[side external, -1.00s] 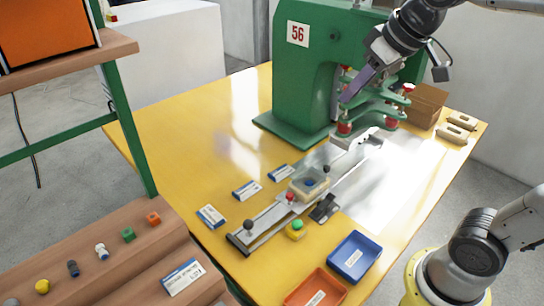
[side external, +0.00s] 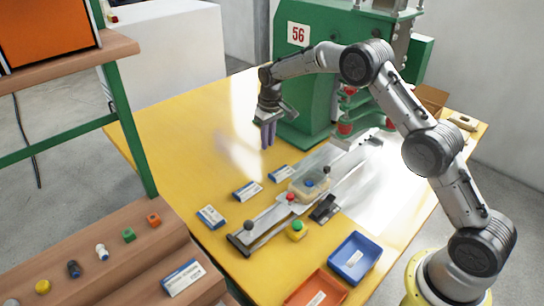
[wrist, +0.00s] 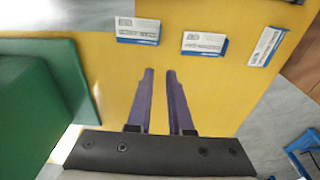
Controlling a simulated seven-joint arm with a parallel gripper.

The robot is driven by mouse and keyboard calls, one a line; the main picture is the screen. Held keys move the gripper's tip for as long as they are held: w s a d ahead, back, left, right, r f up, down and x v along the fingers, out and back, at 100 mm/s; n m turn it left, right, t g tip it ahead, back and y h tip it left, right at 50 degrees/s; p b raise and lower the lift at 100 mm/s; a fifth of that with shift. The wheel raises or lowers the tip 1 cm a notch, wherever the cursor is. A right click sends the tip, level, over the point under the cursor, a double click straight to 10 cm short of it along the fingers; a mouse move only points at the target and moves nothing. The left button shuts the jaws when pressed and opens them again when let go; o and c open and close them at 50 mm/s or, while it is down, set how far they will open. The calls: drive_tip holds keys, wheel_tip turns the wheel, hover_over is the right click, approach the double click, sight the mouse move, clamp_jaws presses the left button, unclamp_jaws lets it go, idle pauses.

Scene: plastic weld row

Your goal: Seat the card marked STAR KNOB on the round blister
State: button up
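Three white-and-blue printed cards lie apart in a row on the yellow table: a near one (side external: 211,217), a middle one (side external: 247,191) and a far one (side external: 281,172). In the wrist view they show along the top (wrist: 137,30), (wrist: 205,43), (wrist: 266,46); their print is too small to read surely. A pale clear blister (side external: 322,186) sits in the slide fixture with a blue round piece (side external: 309,184) inside. My gripper (side external: 268,146) hangs above the table beyond the cards, fingers down. In the wrist view its purple fingers (wrist: 160,72) are apart with nothing between them.
The green press (side external: 302,85) stands behind, its base left in the wrist view. The slide rail (side external: 265,222) has a dark knob. A green button (side external: 297,226), blue bin (side external: 355,257) and orange bin (side external: 315,290) are in front. A wooden rack (side external: 120,262) holds small parts.

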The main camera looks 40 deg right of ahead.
drive_tip(key=shift+g, duration=0.6)
drive_tip(key=f, duration=0.2)
drive_tip(key=s+f, duration=0.1)
drive_tip(key=f, duration=0.3)
drive_tip(key=shift+s+d+f, duration=0.2)
drive_tip(key=shift+d+f, duration=0.05)
drive_tip(key=shift+d, duration=0.05)
drive_tip(key=shift+f, duration=3.2)
clamp_jaws()
drive_tip(key=shift+r, duration=0.15)
drive_tip(key=shift+r, duration=2.1)
drive_tip(key=shift+r, duration=0.1)
